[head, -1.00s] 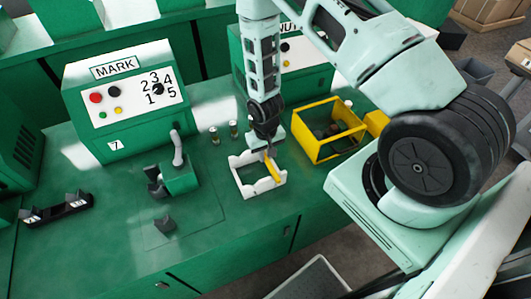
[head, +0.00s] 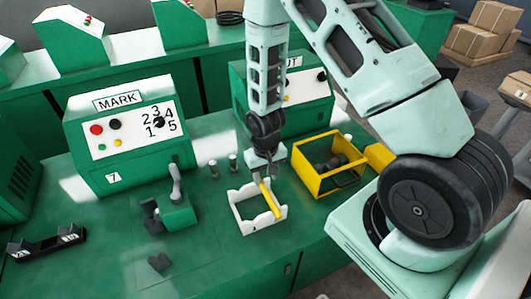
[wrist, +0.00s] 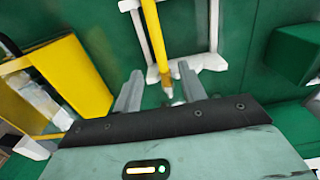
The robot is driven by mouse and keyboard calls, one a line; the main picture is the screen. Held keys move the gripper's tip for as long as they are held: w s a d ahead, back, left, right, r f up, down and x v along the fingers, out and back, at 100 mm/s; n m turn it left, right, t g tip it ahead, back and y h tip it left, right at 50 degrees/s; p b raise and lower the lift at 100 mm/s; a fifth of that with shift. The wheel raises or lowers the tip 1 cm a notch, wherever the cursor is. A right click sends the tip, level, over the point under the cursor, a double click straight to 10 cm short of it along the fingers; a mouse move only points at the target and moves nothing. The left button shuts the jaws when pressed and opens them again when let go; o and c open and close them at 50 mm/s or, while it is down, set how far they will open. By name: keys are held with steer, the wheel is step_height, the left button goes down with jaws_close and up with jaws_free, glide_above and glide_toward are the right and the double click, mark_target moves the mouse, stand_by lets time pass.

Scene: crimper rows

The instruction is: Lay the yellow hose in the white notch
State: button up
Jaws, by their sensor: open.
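The white holder (head: 243,227), an open frame with notched walls, stands on the green bench in the head view. The yellow hose (head: 268,198) lies across its right part, running from the back wall towards the front wall. In the wrist view the hose (wrist: 152,40) crosses the holder's near wall, and its pale metal end (wrist: 167,88) shows between my fingers. I cannot tell how deep the hose sits in a notch. My gripper (wrist: 160,72) is open, with one finger on each side of the hose, apart from it. In the head view my gripper (head: 266,172) is over the holder's back edge.
A yellow open crate (head: 328,190) with dark items stands close on the right. The MARK box (head: 130,140) is at the back left. A green block with a grey lever (head: 177,205) stands left of the holder. Two small cylinders (head: 233,162) stand behind it.

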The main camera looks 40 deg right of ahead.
step_height(320, 180, up, 11)
steer(key=b, duration=0.2)
stand_by(0.6)
steer(key=s+a+r+n+b, duration=0.45)
steer(key=s+a, duration=0.35)
steer(key=a, duration=0.5)
steer(key=s+a+r+n, duration=0.2)
steer(key=s, duration=0.4)
steer(key=s+a+r+n+b, duration=0.1)
steer(key=s+a+n, duration=0.2)
steer(key=s, duration=0.2)
steer(key=shift+s+a+r+y+b, duration=0.15)
steer(key=shift+s+r+y+b, duration=0.15)
steer(key=shift+s+r, duration=0.1)
steer(key=shift+n, duration=0.25)
